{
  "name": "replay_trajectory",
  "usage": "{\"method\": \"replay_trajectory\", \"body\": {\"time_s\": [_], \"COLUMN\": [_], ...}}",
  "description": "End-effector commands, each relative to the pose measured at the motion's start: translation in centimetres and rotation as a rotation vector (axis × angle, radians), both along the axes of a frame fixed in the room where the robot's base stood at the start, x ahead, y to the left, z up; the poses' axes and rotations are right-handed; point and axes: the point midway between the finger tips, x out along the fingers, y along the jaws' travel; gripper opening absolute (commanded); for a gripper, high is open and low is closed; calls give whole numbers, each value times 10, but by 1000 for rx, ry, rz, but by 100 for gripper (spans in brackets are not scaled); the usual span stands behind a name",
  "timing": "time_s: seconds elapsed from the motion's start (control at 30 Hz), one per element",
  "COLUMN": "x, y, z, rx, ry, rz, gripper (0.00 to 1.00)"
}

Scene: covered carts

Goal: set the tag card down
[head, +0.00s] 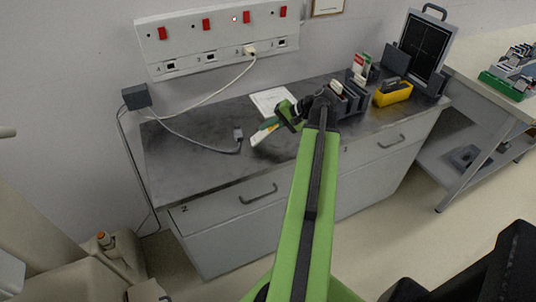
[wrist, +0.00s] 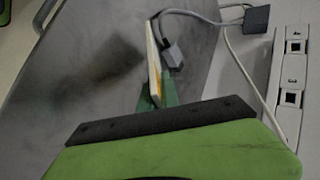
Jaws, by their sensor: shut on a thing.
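The tag card, white with a yellow-orange part, shows just below and beside the green fingers in the head view (head: 262,137). In the wrist view the card (wrist: 153,62) is seen nearly edge-on, as a narrow strip rising from between the fingertips. My gripper (head: 269,124) is shut on the card over the left half of the dark grey worktop (head: 190,170). In the wrist view the green fingertips (wrist: 165,98) show beyond the dark bar. I cannot tell whether the card's lower edge touches the worktop. The gripper hides part of the card.
A grey cable plug (head: 238,134) lies left of the card, its cord running to a grey box (head: 136,97). A white sheet (head: 272,101) lies behind my gripper. Dark holders (head: 350,98) and a yellow bin (head: 393,92) stand right. The worktop's front left is clear.

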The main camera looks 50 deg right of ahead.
Motion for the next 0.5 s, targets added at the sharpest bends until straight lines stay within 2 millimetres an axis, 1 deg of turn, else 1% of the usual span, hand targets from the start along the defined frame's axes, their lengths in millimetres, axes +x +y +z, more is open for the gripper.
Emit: {"method": "replay_trajectory", "body": {"time_s": [0.03, 0.07, 0.37, 0.4, 0.47, 0.5], "x": [0, 0, 0, 0, 0, 0], "y": [0, 0, 0, 0, 0, 0], "z": [-11, -12, -11, -11, -11, -11], "rx": [0, 0, 0, 0, 0, 0], "ry": [0, 0, 0, 0, 0, 0], "rz": [0, 0, 1, 1, 1, 1], "gripper": [0, 0, 0, 11, 19, 20]}}
